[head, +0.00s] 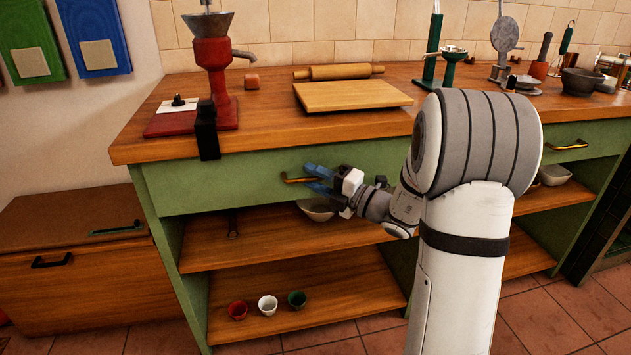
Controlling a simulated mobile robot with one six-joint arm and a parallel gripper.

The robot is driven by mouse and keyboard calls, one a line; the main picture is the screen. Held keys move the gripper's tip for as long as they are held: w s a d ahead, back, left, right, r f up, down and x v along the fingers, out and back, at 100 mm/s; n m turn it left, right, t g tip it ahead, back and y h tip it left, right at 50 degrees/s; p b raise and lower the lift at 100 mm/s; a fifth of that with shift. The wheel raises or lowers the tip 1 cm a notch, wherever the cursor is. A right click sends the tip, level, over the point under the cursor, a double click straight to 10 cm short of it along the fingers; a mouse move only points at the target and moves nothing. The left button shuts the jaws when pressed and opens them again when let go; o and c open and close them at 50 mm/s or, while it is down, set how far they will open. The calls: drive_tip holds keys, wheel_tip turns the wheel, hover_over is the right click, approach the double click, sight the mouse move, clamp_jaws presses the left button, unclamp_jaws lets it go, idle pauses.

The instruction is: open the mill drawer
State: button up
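A red mill (213,75) with a metal hopper stands at the left end of the wooden counter. Below the counter is a green drawer (225,183) with a brass bar handle (297,180). Its front looks flush with the cabinet, so the drawer appears shut. My gripper (311,176) is at the right part of this handle. Its two blue fingers are spread, one above and one below the handle's line. I cannot tell whether they touch the handle. The wrist hides part of the drawer front to the right.
A black block-like thing (206,130) overhangs the counter's front edge above the drawer. An open shelf below holds a pale bowl (316,209). Several small cups stand lower, including a white cup (267,305). A wooden chest (75,260) stands left; tiled floor (345,338) is clear in front.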

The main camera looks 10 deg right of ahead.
clamp_jaws()
idle(0.6)
